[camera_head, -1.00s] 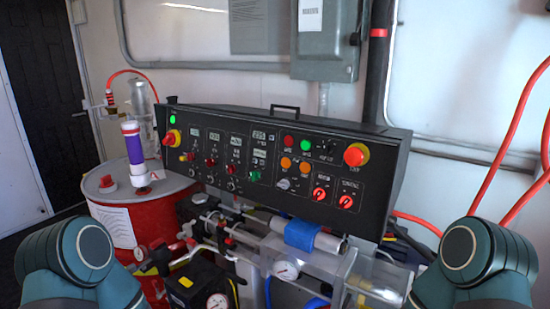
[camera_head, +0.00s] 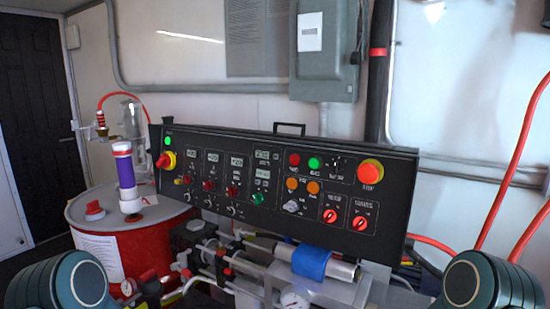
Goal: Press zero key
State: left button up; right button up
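The black control panel (camera_head: 335,205) stands in the middle of the head view, facing me. It carries several small displays, coloured buttons and knobs. A key marked zero cannot be made out, as the labels are too small to read. A red button (camera_head: 295,160) and a green button (camera_head: 314,163) sit at the upper middle, above two orange buttons (camera_head: 302,185). A large red button (camera_head: 370,171) is at the upper right. Only rounded teal links of my arms show at the lower left and lower right corners. Neither gripper is in view.
A red drum (camera_head: 160,245) with a white-and-purple cylinder (camera_head: 124,170) on top stands at the left. Pipes and a blue-wrapped cylinder (camera_head: 311,262) lie below the panel. Red hoses (camera_head: 515,150) hang at the right. A grey electrical box (camera_head: 325,50) is on the wall behind.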

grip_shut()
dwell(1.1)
